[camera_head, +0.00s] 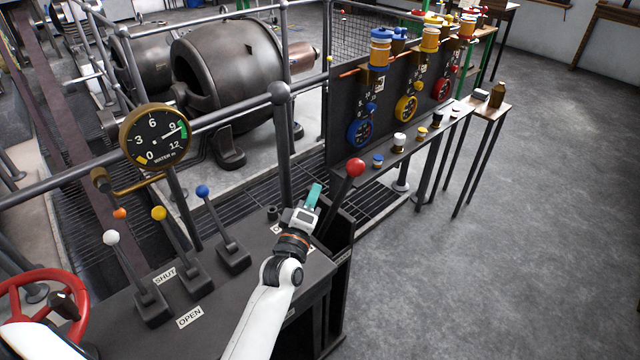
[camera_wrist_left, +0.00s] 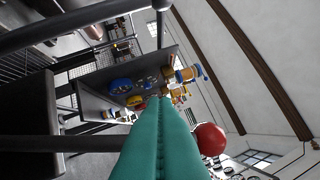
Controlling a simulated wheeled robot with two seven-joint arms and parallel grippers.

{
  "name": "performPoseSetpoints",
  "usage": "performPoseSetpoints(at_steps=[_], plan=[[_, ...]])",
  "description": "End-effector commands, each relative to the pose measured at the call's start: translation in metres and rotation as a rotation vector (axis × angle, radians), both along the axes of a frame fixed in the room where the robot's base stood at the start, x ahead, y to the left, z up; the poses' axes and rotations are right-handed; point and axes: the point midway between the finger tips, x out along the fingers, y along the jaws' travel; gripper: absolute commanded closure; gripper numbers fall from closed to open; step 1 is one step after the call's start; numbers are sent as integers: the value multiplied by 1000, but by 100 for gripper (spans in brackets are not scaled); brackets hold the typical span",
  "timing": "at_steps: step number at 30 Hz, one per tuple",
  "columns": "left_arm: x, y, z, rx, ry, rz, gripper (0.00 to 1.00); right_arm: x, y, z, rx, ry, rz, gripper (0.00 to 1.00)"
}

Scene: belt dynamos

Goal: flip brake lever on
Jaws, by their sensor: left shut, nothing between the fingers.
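A tall lever with a red ball knob (camera_head: 355,167) stands at the right end of the dark control bench (camera_head: 225,285), its rod leaning up to the right. I see no readable brake label on it. My left gripper (camera_head: 314,195) is shut and empty, its teal fingers pointing up just left of the red knob, with a small gap in the picture. In the left wrist view the shut teal fingers (camera_wrist_left: 160,140) fill the lower middle, and the red knob (camera_wrist_left: 210,139) shows close on their right. My right gripper is not in view.
Levers with white (camera_head: 111,238), yellow (camera_head: 159,213) and blue (camera_head: 202,191) knobs stand left on the bench. A railing post (camera_head: 281,140) rises behind my gripper. Open floor (camera_head: 530,240) lies right.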

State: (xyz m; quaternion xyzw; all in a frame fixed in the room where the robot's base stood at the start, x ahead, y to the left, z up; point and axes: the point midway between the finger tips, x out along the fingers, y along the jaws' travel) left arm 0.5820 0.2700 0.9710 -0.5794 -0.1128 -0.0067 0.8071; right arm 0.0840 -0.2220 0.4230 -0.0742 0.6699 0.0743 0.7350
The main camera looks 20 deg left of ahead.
Motion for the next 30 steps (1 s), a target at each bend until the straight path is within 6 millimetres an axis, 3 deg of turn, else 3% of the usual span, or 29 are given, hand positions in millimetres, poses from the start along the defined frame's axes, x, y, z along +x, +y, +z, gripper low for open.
performPoseSetpoints(at_steps=[3, 9, 23, 30], plan=[[-23, -3, -5, -2, -2, 0, 100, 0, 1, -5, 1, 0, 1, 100], [-42, -4, -6, 1, -3, 1, 100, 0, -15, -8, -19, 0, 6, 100], [-45, -5, -5, 0, -5, 2, 100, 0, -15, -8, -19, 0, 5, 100], [-48, -10, -10, 39, 37, -17, 100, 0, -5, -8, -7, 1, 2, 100]])
